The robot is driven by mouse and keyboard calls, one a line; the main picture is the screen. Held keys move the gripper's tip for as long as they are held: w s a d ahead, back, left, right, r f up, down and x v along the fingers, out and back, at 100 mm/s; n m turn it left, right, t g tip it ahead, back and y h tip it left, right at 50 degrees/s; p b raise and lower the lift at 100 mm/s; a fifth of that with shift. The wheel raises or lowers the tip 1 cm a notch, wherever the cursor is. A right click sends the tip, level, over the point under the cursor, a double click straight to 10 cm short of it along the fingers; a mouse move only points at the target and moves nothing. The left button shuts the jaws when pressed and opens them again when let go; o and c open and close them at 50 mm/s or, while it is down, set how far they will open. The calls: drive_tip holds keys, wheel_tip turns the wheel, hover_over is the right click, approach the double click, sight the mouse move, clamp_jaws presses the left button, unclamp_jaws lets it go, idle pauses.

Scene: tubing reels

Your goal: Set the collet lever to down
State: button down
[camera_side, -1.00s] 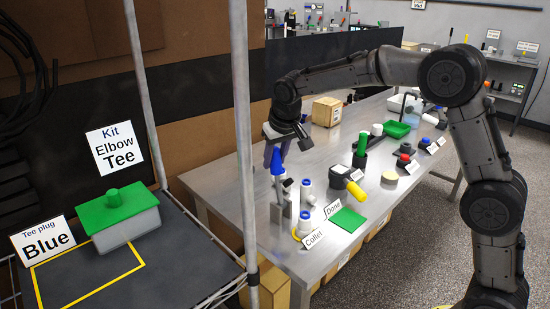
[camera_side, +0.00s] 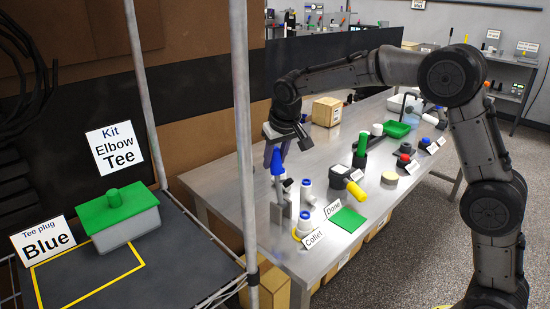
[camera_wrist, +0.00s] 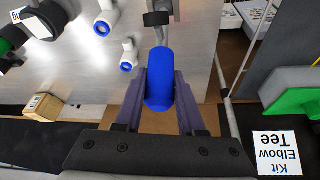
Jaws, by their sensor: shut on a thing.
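The collet lever has a blue handle (camera_side: 276,163) and stands roughly upright at the near left part of the metal bench. The handle also shows large in the wrist view (camera_wrist: 159,82). My gripper (camera_wrist: 160,76) is shut on the blue handle, one purple finger on each side. In the side view my gripper (camera_side: 275,152) comes down on the handle from above. A grey metal piece (camera_side: 278,208) shows below the handle. The "Collet" label (camera_side: 314,238) stands at the bench's near edge, to the right of the lever.
White fittings with blue ends (camera_side: 305,224) stand close to the right of the lever. A green pad (camera_side: 347,220), a "Done" label (camera_side: 333,208) and a yellow-handled tool (camera_side: 357,191) lie further right. A metal rack post (camera_side: 243,150) stands to the left.

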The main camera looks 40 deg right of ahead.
sight(291, 182)
drive_tip(key=shift+r, duration=0.1)
drive_tip(key=shift+s+r+t, duration=0.1)
drive_tip(key=shift+s+t, duration=0.6)
drive_tip(key=shift+s, duration=0.1)
drive_tip(key=shift+s+d+t, duration=0.2)
drive_tip(key=shift+s+t, duration=1)
drive_tip(key=shift+s, duration=0.3)
drive_tip(key=shift+s+a+t, duration=0.1)
drive_tip(key=shift+s+t, duration=0.3)
drive_tip(key=shift+s, duration=0.15)
drive_tip(key=c, duration=0.5)
unclamp_jaws()
drive_tip(key=shift+a+f, duration=0.1)
drive_tip(key=shift+f, duration=0.15)
drive_tip(key=shift+r, duration=0.1)
drive_tip(key=v, duration=1.3)
drive_tip(key=shift+s+r, duration=0.25)
drive_tip(key=shift+s, duration=0.05)
